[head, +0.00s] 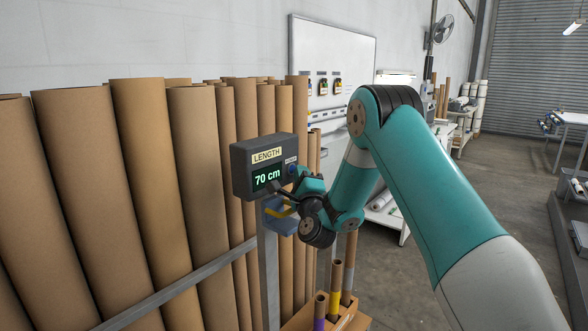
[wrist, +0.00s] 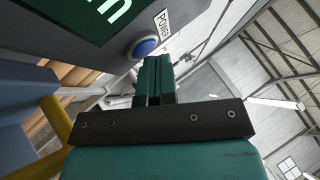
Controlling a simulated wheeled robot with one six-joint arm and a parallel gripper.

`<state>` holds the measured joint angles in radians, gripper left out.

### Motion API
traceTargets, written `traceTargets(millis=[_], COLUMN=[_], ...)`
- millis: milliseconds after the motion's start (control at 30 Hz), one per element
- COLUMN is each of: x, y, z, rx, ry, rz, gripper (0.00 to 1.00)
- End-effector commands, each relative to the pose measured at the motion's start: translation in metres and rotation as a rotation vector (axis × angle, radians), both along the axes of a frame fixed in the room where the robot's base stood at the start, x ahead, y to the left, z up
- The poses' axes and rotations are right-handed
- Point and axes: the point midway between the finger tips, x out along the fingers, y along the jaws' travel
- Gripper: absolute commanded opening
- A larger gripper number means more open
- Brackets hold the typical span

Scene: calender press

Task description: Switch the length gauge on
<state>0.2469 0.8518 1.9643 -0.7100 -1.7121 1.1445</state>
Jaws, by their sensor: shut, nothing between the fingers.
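The length gauge (head: 241,172) is a dark grey box on a post, labelled LENGTH. Its screen (head: 267,178) is lit and reads 70 cm in green. In the head view my wrist is in front of the gauge's lower right, and the fingertips are hard to make out.
Tall brown cardboard tubes (head: 150,140) stand behind a metal rail (head: 175,290) at the left. A blue bin (head: 280,222) hangs below the gauge. A box of short tubes (head: 298,322) stands under it. The floor (head: 440,210) at the right is mostly open.

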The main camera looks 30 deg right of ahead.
Motion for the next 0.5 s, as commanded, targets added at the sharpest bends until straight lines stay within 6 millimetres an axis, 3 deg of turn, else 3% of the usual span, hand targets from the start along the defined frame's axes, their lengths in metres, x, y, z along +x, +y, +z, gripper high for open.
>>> traceTargets(millis=[500], x=[-0.0051], y=[-0.0019], z=[-0.0024], rx=[-0.001], ry=[-0.003], rz=[0.000], gripper=[0.00])
